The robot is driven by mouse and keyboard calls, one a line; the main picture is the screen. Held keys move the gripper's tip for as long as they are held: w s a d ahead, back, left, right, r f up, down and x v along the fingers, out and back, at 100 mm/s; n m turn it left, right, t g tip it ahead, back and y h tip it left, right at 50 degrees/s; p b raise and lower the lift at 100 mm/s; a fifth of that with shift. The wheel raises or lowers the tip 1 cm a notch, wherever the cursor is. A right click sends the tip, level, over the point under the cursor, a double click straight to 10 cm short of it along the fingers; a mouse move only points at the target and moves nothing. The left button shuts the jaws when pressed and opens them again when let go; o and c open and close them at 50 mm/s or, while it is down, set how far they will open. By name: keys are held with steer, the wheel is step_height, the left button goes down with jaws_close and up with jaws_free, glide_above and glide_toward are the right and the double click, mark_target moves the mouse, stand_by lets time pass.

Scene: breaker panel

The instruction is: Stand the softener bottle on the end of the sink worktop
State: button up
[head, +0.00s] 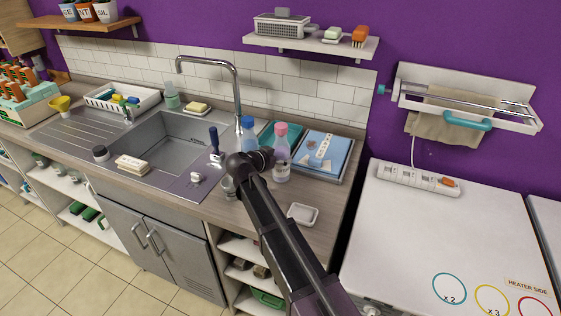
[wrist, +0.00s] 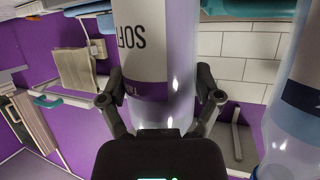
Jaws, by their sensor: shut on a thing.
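The softener bottle (head: 281,158) has a pink cap and a clear, purple-tinted body. It looks upright over the right part of the sink worktop (head: 235,211); I cannot tell whether its base touches. In the wrist view the bottle (wrist: 155,50) shows upside down, its label reading "SOF" with the rest cut off. My gripper (head: 270,157) comes at the bottle from its left in the head view. In the wrist view my gripper (wrist: 160,98) has one finger on each side of the bottle and is shut on it. My arm hides part of the worktop.
A blue bottle (head: 248,134) stands close by, and it fills the right edge of the wrist view (wrist: 293,110). A small white dish (head: 303,214) is near the worktop's front right. The sink (head: 170,145) is left.

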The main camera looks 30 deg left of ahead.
steer(key=shift+f, duration=0.1)
stand_by(0.3)
steer(key=o, duration=1.1)
steer(key=shift+r, duration=0.2)
steer(key=p+v, duration=0.4)
steer(key=v, duration=0.8)
steer(key=shift+p, duration=0.35)
steer(key=shift+f, duration=0.1)
